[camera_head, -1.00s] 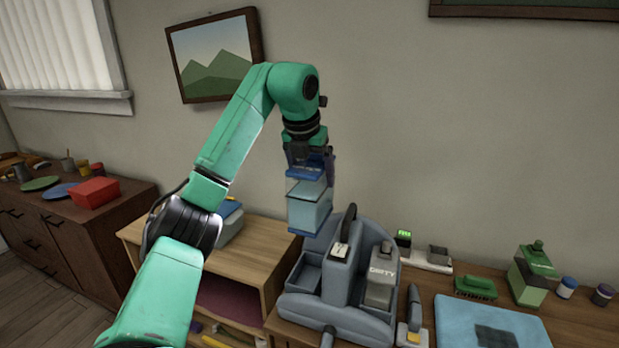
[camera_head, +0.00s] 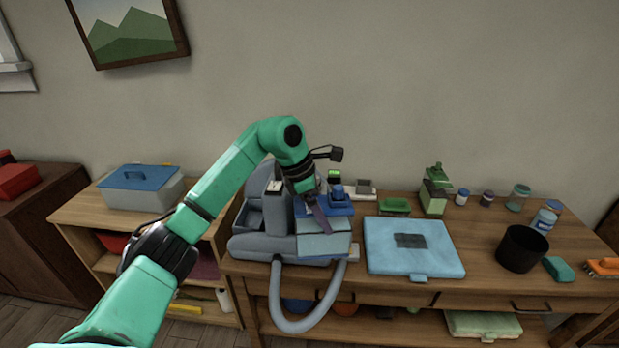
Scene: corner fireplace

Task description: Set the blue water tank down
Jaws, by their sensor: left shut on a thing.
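The blue water tank (camera_head: 323,243) has a dark blue lid and a pale blue body. My left gripper (camera_head: 322,207) is shut on it from above, at the lid's handle. The tank is upright, low at the right side of the grey cleaning machine (camera_head: 252,222) on the wooden table. It covers much of that side of the machine. I cannot tell whether its bottom touches the machine or the table. My right gripper is out of view.
A grey hose (camera_head: 293,325) loops over the table's front edge. A green bottle (camera_head: 435,190), jars and a black pot (camera_head: 521,248) stand farther right. A blue-lidded box (camera_head: 141,186) sits on the left shelf.

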